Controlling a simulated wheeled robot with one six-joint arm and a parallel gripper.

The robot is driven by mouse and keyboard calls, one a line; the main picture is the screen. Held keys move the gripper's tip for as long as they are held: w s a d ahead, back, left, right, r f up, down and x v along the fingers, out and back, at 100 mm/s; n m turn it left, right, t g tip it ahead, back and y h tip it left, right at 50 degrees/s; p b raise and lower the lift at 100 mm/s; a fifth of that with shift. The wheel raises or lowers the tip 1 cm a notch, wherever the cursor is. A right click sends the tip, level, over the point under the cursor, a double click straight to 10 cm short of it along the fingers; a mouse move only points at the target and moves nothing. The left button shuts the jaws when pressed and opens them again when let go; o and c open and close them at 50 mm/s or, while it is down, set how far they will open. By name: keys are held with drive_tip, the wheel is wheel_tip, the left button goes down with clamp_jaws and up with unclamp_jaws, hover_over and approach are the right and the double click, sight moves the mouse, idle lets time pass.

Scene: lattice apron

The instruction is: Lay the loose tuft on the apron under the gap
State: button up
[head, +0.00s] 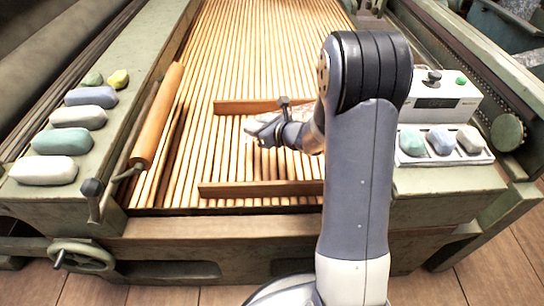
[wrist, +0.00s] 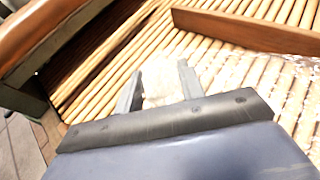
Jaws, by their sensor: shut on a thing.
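My gripper (head: 268,130) is over the slatted wooden apron (head: 235,60), between two brown crossbars. In the wrist view its fingers (wrist: 160,84) are shut on a cream, fluffy tuft (wrist: 163,78). The tuft shows as a small pale patch (head: 254,124) at the gripper's tip in the head view. The tuft appears above the slats (wrist: 205,52); I cannot tell whether it touches them. A thin, whitish, translucent sheet (wrist: 262,84) lies to the right of the gripper in the wrist view. I cannot make out the gap clearly; my arm hides part of the apron.
The brown crossbars (head: 240,106) (head: 250,188) stand up from the slats. An orange-brown roller (head: 158,115) runs along the left. Several pale blocks (head: 78,116) lie on the left ledge. A control box (head: 440,98) and a tray of three blocks (head: 473,158) are at right.

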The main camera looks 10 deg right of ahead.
sight(259, 159)
wheel_tip(259, 159, down, 10)
drive_tip(key=b, duration=0.3)
drive_tip(key=shift+b, duration=0.35)
drive_tip(key=shift+f, duration=0.1)
drive_tip(key=shift+f, duration=0.1)
drive_tip(key=o, duration=0.9)
drive_tip(key=shift+o, duration=0.2)
